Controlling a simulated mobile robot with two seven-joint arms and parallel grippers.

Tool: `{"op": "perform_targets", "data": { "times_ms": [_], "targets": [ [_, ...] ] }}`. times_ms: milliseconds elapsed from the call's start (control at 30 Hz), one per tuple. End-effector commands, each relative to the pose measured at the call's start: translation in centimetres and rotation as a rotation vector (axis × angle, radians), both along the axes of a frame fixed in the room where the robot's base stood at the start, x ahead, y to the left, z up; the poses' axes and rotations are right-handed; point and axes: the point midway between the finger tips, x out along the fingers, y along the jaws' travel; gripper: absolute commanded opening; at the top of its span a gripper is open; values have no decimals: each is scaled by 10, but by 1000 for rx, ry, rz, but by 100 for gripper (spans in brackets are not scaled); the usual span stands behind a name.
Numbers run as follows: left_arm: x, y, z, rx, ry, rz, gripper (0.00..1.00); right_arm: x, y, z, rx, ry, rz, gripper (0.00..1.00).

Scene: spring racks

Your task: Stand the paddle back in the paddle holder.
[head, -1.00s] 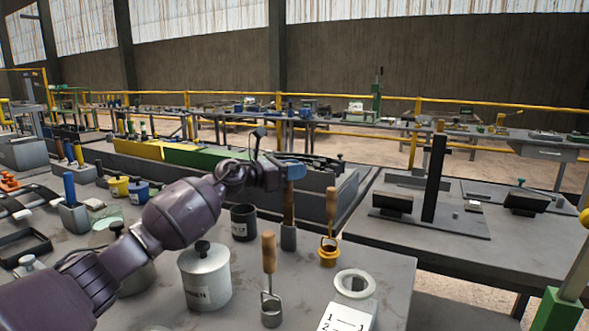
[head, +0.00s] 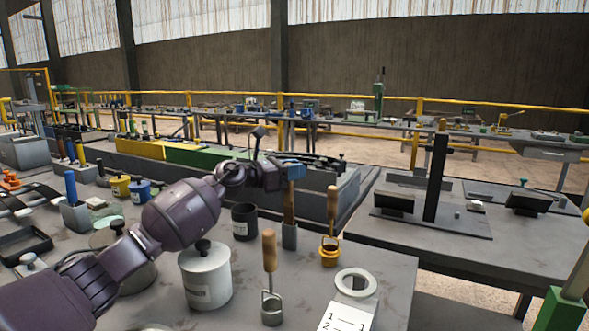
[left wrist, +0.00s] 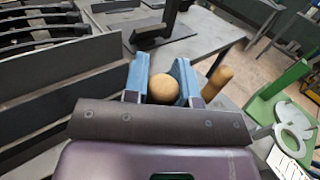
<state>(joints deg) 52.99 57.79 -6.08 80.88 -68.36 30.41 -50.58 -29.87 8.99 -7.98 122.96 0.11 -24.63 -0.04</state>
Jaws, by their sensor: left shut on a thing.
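In the head view, my left gripper (head: 290,172) is shut around the upper part of a brown wooden handle, which I take to be the paddle (head: 289,205). The handle stands about upright below the blue fingers. Its lower end meets a narrow grey piece (head: 289,237) that looks like the paddle holder; I cannot tell if it is seated in it. In the left wrist view, the handle's rounded tan end (left wrist: 163,89) shows between the two blue fingers. My right gripper is in neither view.
A dark cup (head: 244,222) stands left of the grey piece. A wooden-handled tool in a yellow cup (head: 329,252) stands close to its right. Nearer are a wooden-handled metal tool (head: 270,255), a lidded pot (head: 205,277) and a white ring (head: 356,283).

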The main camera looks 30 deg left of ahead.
Motion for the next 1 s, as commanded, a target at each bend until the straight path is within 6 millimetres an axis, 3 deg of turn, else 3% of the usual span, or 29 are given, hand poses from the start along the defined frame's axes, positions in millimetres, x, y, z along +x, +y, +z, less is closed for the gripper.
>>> {"op": "perform_targets", "data": {
  "times_ms": [33,133,167,333,533,700,1000],
  "targets": [
    [2,-4,-29,-2,34,-4,1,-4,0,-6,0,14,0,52],
    [2,-3,-31,-1,35,-4,1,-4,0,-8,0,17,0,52],
    [2,-3,-32,-1,35,-4,26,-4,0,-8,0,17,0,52],
    [2,-4,-31,-1,35,-4,53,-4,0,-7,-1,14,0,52],
    [2,-4,-30,-2,33,-5,55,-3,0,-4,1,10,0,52],
    [2,-3,-26,-2,30,-4,79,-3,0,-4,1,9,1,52],
    [1,-2,-20,-2,22,-3,80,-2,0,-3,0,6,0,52]
  ]
}}
